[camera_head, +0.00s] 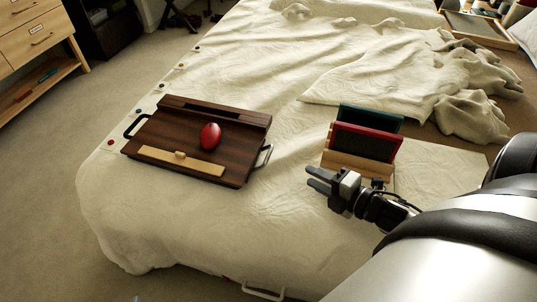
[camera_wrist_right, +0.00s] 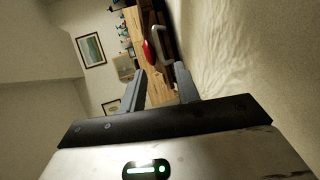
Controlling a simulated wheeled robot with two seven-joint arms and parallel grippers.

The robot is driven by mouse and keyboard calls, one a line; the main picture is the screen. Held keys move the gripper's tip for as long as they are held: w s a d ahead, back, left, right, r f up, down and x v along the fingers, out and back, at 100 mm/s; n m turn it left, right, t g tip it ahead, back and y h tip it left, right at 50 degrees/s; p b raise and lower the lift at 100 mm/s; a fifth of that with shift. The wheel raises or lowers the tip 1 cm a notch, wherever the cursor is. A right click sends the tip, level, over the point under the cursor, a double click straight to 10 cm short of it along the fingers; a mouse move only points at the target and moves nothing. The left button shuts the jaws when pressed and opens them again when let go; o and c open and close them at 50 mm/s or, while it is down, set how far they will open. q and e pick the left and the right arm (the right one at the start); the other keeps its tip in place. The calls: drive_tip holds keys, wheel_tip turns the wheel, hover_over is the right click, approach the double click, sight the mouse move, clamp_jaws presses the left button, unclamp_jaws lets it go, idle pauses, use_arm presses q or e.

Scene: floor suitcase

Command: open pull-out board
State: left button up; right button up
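A dark brown wooden lap tray (camera_head: 225,124) lies on the bed at the left of the head view, with a metal handle at each side. A pale wooden strip (camera_head: 180,162) with a small knob (camera_head: 180,154) runs along its near edge. A glossy red oval object (camera_head: 210,136) sits on top; it also shows in the right wrist view (camera_wrist_right: 148,53). My right gripper (camera_head: 311,179) is to the right of the tray, apart from it, with nothing between its fingers. Its two fingers (camera_wrist_right: 163,87) stand apart in the wrist view. My left gripper is not in view.
A wooden stand holding a red-framed slate (camera_head: 364,143) and a teal-framed slate (camera_head: 372,115) stands just behind my right gripper. Rumpled cream bedding (camera_head: 270,50) covers the bed. Bed surface between tray and gripper is clear. A wooden drawer unit (camera_head: 40,45) stands at far left.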

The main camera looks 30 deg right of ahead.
sight(268, 154)
drive_tip(key=shift+s+d+n+y, duration=0.1)
drive_tip(key=shift+n+y, duration=0.2)
drive_tip(key=shift+n, duration=0.2)
drive_tip(key=shift+w, duration=0.2)
drive_tip(key=b+x, duration=0.1)
drive_tip(key=x, duration=1.4)
drive_tip(key=shift+w+a+r, duration=0.1)
drive_tip(key=shift+w+a, duration=0.05)
drive_tip(key=shift+a, duration=0.1)
clamp_jaws()
